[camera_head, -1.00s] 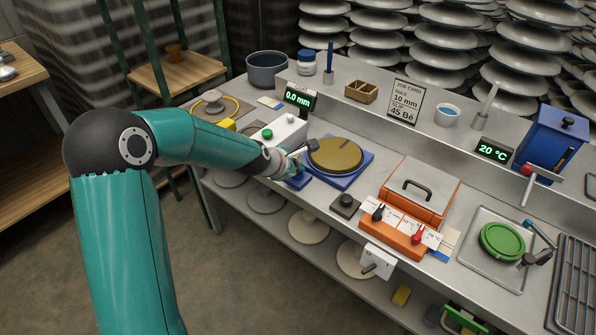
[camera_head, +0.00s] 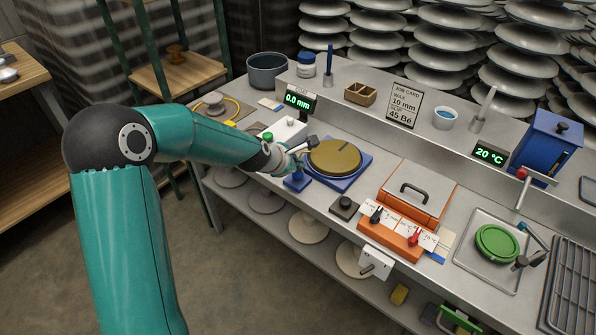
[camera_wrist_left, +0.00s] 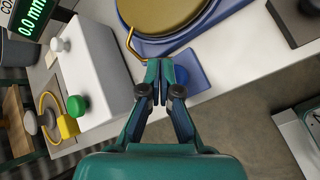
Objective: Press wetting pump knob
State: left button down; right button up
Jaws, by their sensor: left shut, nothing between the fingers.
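The wetting unit is a yellow-brown round pad (camera_head: 335,157) on a blue base (camera_head: 347,184). A small blue block (camera_head: 297,183) sits at its front left corner, and it also shows in the left wrist view (camera_wrist_left: 191,70). No separate knob can be made out on this block; my fingers cover part of it. My left gripper (camera_head: 299,153) is shut and empty, over or beside the block. In the left wrist view its closed fingertips (camera_wrist_left: 159,66) overlap the block's left part; contact cannot be told. My right gripper is not in view.
A white box with a green button (camera_head: 267,135) stands left of the gripper, by the 0.0 mm display (camera_head: 298,102). A brass tube (camera_wrist_left: 133,45) curves close to the fingers. A black knob box (camera_head: 344,207) and an orange unit (camera_head: 391,239) stand to the right.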

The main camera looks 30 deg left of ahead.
aim_at(297, 174)
pick_arm(q)
notch_tip(297, 174, up, 5)
jog(key=p, duration=0.5)
jog(key=shift+r, duration=0.1)
dwell(0.8)
